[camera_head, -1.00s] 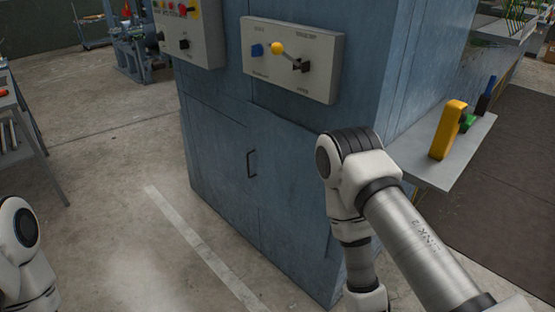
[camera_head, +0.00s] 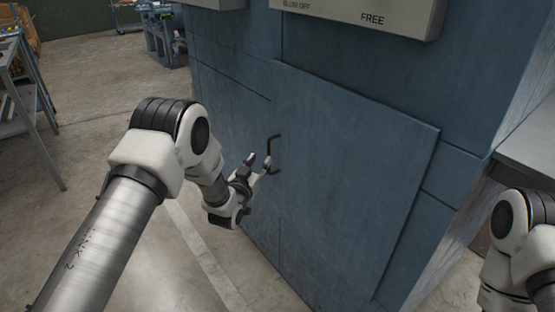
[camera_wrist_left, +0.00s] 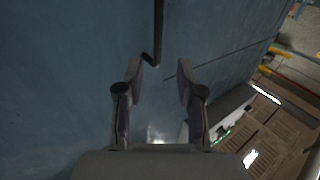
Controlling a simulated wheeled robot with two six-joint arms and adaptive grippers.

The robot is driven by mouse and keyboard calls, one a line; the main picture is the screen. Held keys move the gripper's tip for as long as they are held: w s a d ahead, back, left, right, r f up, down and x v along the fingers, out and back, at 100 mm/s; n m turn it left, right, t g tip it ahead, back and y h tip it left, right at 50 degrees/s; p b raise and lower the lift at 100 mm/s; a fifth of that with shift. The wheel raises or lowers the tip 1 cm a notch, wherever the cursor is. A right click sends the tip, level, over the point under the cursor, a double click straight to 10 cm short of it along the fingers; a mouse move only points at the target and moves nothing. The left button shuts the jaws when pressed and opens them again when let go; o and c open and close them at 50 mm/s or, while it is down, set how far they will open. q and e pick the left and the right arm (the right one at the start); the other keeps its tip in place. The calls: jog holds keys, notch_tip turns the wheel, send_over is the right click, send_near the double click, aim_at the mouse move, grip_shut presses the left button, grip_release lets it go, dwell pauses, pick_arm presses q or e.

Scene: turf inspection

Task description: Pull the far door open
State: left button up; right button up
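The blue cabinet door (camera_head: 345,170) is a flat panel and looks closed. Its dark bar handle (camera_head: 273,152) is near the panel's left edge; the handle also shows at the top of the left wrist view (camera_wrist_left: 158,35). My left gripper (camera_head: 259,166) is right by the handle, with its fingers spread. In the left wrist view (camera_wrist_left: 158,80) the gap between the fingers is empty, and the handle's bent end lies just past the tips, nearer the left finger. I cannot tell if they touch. My right gripper is out of view; only part of that arm shows at lower right.
A control panel (camera_head: 370,14) is above the door on the cabinet. A grey shelf (camera_head: 530,150) juts out at the right. A metal workbench (camera_head: 22,105) stands at the far left. The concrete floor (camera_head: 110,130) between it and the cabinet is clear.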

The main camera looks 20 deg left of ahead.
aim_at(269, 151)
pick_arm(q)
jog(key=w, duration=0.5)
jog(key=w+d, duration=0.1)
jog(key=w, duration=0.1)
jog(key=shift+w+f, duration=0.2)
jog(key=shift+w, duration=0.15)
grip_shut()
